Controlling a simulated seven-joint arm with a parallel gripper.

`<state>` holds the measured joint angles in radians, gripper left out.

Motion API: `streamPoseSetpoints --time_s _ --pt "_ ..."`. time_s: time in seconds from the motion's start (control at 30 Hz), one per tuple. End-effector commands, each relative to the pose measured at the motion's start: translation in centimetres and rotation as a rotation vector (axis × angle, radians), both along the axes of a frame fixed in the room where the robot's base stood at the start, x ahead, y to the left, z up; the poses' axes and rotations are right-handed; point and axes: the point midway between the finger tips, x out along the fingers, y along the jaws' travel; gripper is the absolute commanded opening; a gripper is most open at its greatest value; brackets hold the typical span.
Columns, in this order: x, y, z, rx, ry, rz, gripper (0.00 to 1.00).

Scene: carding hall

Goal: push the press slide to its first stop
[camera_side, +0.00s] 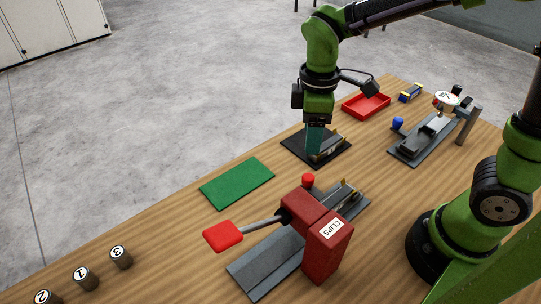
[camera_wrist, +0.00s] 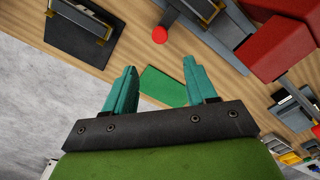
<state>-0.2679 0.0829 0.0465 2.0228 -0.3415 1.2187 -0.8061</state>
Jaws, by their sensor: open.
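The red press (camera_side: 322,245), labelled CLIPS, stands on a long grey base (camera_side: 262,262) at the table's front. A lever with a red pad (camera_side: 223,236) sticks out to its left. A red knob (camera_side: 308,180) shows behind it, beside grey rail parts (camera_side: 346,198); which part is the slide, I cannot tell surely. In the wrist view the red knob (camera_wrist: 160,35) and red press body (camera_wrist: 281,45) are at the top. My gripper (camera_side: 315,152) is over the black mat, behind the press and apart from it. Its teal fingers (camera_wrist: 160,72) are spread and empty.
A framed part (camera_side: 331,148) sits on the black mat (camera_side: 295,146). A green mat (camera_side: 237,183) lies left. A red tray (camera_side: 366,105) and a grey fixture (camera_side: 425,148) with a round dial (camera_side: 446,100) and blue knob (camera_side: 398,122) are behind. Numbered weights (camera_side: 86,278) stand front left.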

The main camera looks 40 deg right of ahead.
Motion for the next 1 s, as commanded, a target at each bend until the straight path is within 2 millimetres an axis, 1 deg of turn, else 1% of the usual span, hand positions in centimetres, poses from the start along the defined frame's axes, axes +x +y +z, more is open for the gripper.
streamPoseSetpoints --time_s 0.03,0.2,0.4,0.5,0.6,0.7,1.0 --pt "-0.2 0.0 -1.3 -0.001 0.007 0.000 0.56" --pt "-0.1 0.0 -5.1 -0.001 0.007 -0.001 0.56" --pt "-0.1 0.0 -9.1 -0.001 0.005 -0.001 0.56" --pt "-0.1 0.0 -10.6 0.000 0.004 -0.001 0.56" --pt "-0.1 0.0 -11.6 0.001 0.002 -0.002 0.56" --pt "0.0 0.0 -12.1 0.001 0.000 -0.003 0.56" --pt "0.0 0.0 -12.3 0.001 -0.001 -0.003 0.56"
